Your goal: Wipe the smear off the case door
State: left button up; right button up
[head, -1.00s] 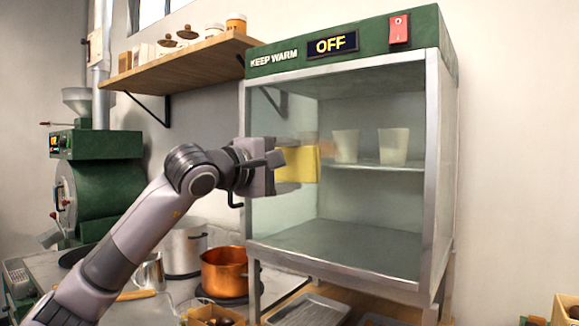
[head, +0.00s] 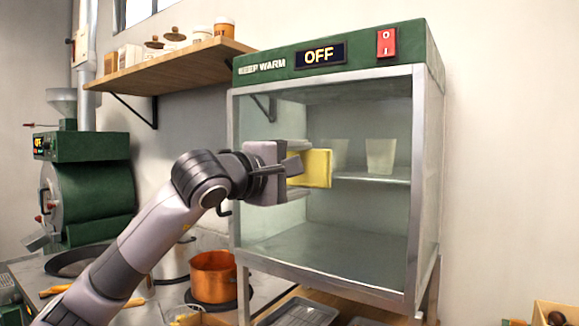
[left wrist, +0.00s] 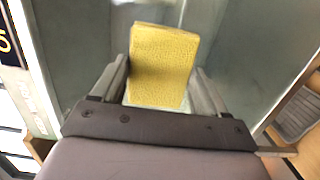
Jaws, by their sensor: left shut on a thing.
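The warming case (head: 437,170) has a green top and a glass door (head: 270,225) in a metal frame at its front. My left gripper (head: 291,168) is shut on a yellow sponge (head: 316,168) in front of the glass, near the middle of the door. The sponge also shows between the two fingers in the left wrist view (left wrist: 162,62), with the glass behind it. I cannot tell whether it touches the glass. No smear shows clearly; the sponge and gripper hide part of the door. My right gripper is not in view.
Two pale cups, one clear at the right (head: 381,156), stand on the shelf inside the case. The case's sign reads OFF, beside a red switch (head: 387,42). A wooden shelf (head: 185,65) with jars is at upper left. A copper pot (head: 212,277) stands below my left arm.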

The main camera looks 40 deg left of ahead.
aim_at(340, 170)
pick_arm(q)
jog(key=shift+w+d+p, duration=0.15)
jog(key=shift+d+p, duration=0.1)
jog(key=shift+d, duration=1.15)
jog(key=shift+w+d+p, duration=0.15)
jog(key=shift+d+p, duration=0.1)
jog(key=shift+d, duration=1.15)
jog(key=shift+w+d, duration=0.1)
jog(key=shift+d, duration=0.8)
jog(key=shift+f, duration=0.1)
jog(key=shift+a+b, duration=0.5)
jog(key=shift+a, duration=0.3)
jog(key=shift+s+a+b, duration=0.15)
jog(key=shift+a+b, duration=0.2)
jog(key=shift+a, duration=0.55)
jog(key=shift+s+a+b, duration=0.1)
jog(key=shift+a+b, duration=0.2)
jog(key=shift+a, duration=0.6)
jog(key=a+b, duration=0.1)
jog(key=a, duration=0.6)
jog(key=shift+s+b, duration=0.3)
jog(key=shift+s, duration=0.1)
